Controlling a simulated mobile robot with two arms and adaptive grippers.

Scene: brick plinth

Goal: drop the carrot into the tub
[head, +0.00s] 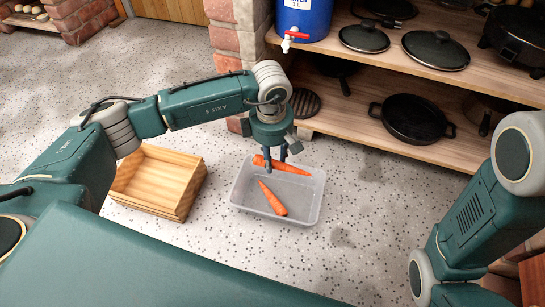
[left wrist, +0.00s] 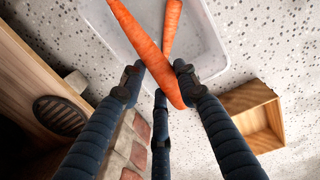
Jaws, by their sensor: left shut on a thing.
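My left gripper (head: 277,158) is over the far side of a clear plastic tub (head: 308,205) on the floor. It is shut on an orange carrot (head: 292,168), which lies sideways between the fingers. In the left wrist view the held carrot (left wrist: 146,48) runs between my dark fingers (left wrist: 158,80), above the tub (left wrist: 206,52). A second carrot (head: 272,199) lies inside the tub; in the wrist view it (left wrist: 172,22) is partly hidden behind the held one. My right arm shows at the right of the head view, but its gripper does not.
A wooden crate (head: 183,207) stands on the floor left of the tub. Wooden shelves (head: 450,150) with a dark pan (head: 415,118), lids and a blue water container (head: 305,18) are behind, beside a brick pillar (head: 228,40). The speckled floor right of the tub is clear.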

